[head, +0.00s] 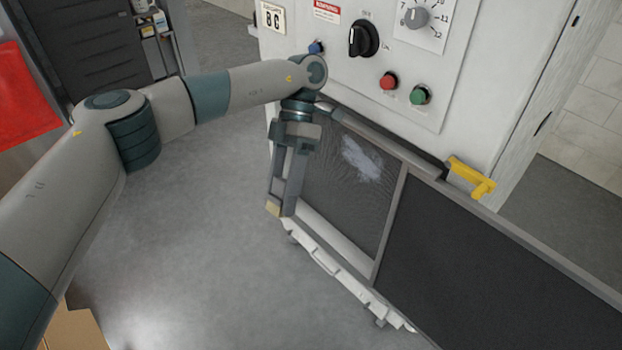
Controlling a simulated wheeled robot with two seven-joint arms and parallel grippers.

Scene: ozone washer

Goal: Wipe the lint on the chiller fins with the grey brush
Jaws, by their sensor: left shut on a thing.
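The lint (364,158) is a pale, whitish patch on the upper part of the dark, finely ribbed chiller fins (335,190), below the control panel. My left gripper (280,207) points down at the left edge of the fins, lower than the lint and to its left. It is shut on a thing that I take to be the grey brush. The brush is mostly hidden by the fingers; only a small tan piece shows at the tips. I cannot tell whether it touches the fins. My right gripper is not in view.
The white cabinet carries a black rotary switch (363,40), a red button (388,81) and a green button (420,94). A dark hinged panel (490,265) with a yellow latch (472,178) stands right of the fins.

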